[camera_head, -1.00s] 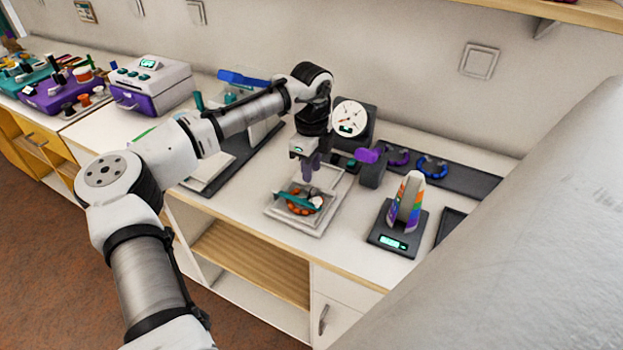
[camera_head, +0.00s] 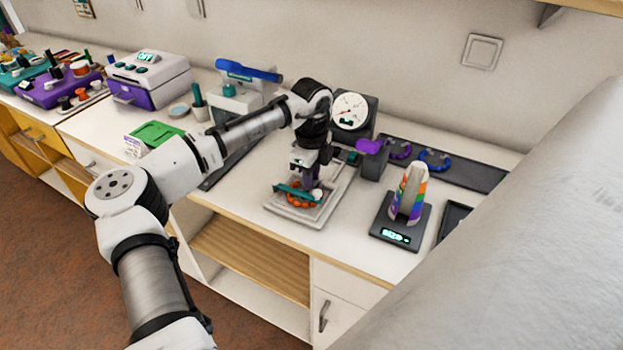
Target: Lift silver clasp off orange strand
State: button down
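An orange beaded strand (camera_head: 298,205) lies on a pale square board (camera_head: 291,216) on the counter. A teal bar (camera_head: 295,191) lies across the strand. A silver-white rounded piece (camera_head: 319,194) shows at the strand's right side; I cannot tell whether it is the clasp. My gripper (camera_head: 308,188) points down over the board, its fingers low at the strand's back edge. The fingertips are small and partly hidden among the strand and teal bar, so I cannot tell whether they are open or hold anything.
A dark scale (camera_head: 400,235) with a rainbow-striped cone stands to the right. A round dial gauge (camera_head: 350,111) and a purple-topped dark stand (camera_head: 372,160) are behind. A dark tray (camera_head: 470,172) holds purple and blue bead rings. A bare strip of counter lies in front of the board.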

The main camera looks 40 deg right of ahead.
jog(key=shift+r+p, duration=0.5)
jog(key=shift+p, duration=0.1)
dwell(0.9)
jog(key=shift+r+p, duration=2.25)
jog(key=shift+r, duration=0.2)
